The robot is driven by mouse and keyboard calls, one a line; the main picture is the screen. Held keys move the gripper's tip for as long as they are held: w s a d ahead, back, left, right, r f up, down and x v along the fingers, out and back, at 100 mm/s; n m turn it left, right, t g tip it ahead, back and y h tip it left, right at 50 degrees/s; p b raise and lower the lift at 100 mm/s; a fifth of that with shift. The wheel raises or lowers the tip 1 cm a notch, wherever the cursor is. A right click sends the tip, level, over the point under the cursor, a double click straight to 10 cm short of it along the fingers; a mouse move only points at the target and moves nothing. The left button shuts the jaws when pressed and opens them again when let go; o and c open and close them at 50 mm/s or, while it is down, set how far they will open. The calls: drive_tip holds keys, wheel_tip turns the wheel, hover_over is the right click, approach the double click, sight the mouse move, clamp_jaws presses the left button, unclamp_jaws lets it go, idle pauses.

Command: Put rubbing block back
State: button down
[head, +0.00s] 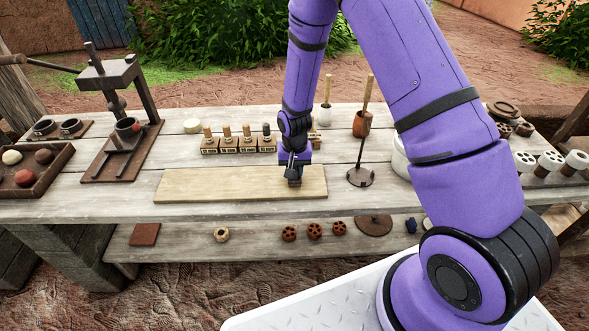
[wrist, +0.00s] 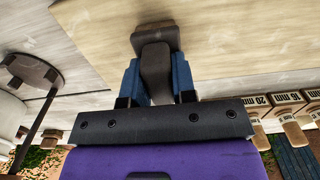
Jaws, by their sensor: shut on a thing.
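My gripper (head: 294,163) is over the right part of a pale wooden board (head: 215,185) that lies flat near the table's front edge. It is shut on the rubbing block (head: 294,182), a small dark grey-brown piece with a wider end. In the wrist view the block (wrist: 154,40) sits between the blue fingers of my gripper (wrist: 156,85), its wide end toward the pale board (wrist: 225,40). I cannot tell whether the block touches the board.
Several labelled wooden blocks with upright handles (head: 228,146) stand in a row behind the board. A round-based metal stand (head: 361,177) is close on the right, with a reddish pot (head: 362,124) behind it. A press (head: 120,130) stands at left.

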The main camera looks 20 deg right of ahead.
drive_tip(key=shift+f, duration=0.1)
drive_tip(key=c, duration=0.9)
unclamp_jaws()
